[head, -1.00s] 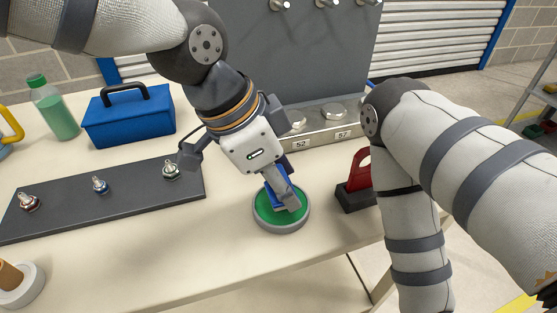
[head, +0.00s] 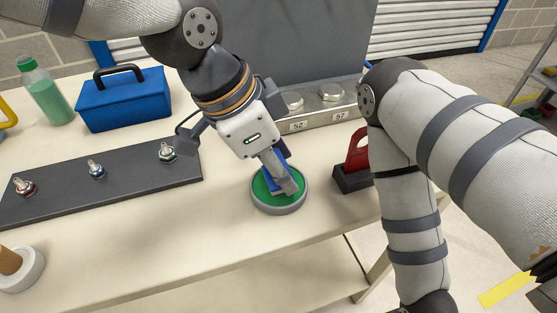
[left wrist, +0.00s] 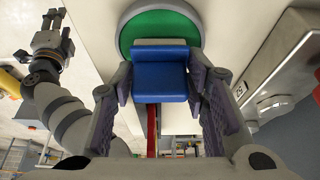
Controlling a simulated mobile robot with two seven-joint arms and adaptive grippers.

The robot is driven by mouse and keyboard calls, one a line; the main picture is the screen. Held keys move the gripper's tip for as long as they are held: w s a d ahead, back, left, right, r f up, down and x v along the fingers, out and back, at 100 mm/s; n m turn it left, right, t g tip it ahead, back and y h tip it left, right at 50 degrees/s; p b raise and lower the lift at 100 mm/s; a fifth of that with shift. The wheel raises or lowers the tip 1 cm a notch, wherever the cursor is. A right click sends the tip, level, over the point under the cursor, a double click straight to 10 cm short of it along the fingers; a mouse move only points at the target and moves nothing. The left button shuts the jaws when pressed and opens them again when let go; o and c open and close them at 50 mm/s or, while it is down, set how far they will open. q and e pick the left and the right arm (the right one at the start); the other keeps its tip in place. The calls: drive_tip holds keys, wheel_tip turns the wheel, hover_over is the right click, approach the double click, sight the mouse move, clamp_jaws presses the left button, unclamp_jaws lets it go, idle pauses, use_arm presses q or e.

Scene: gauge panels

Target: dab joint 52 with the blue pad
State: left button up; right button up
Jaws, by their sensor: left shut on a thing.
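My left gripper (head: 279,180) is shut on the blue pad (head: 272,184) and points down at a round grey dish (head: 279,209) with a green inside. The pad is at the green surface; I cannot tell whether it touches. In the left wrist view the blue pad (left wrist: 160,75) sits between the fingers, in front of the green dish (left wrist: 160,22). The label 52 (head: 298,127) is on a grey ledge behind, with a metal hex fitting (head: 293,100) above it. My right gripper (left wrist: 48,40) shows small in the left wrist view, its jaws unclear.
Another fitting (head: 331,92) has a label reading about 57. A red-handled tool (head: 357,150) in a dark block stands right of the dish. A dark board (head: 100,190) with several fittings lies left; a blue toolbox (head: 125,103) and green bottle (head: 48,98) stand behind.

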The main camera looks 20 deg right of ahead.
use_arm(q)
drive_tip(key=shift+f, duration=0.4)
drive_tip(key=shift+f, duration=0.15)
use_arm(e)
drive_tip(key=shift+w+r, duration=0.15)
idle(1.4)
use_arm(q)
wheel_tip(320, 180, up, 5)
drive_tip(key=shift+r+p, duration=0.15)
drive_tip(key=shift+p, duration=0.7)
drive_tip(key=shift+r, duration=0.95)
use_arm(e)
drive_tip(key=shift+w+r+t, duration=0.5)
drive_tip(key=shift+w+r, duration=0.4)
drive_tip(key=shift+w, duration=0.1)
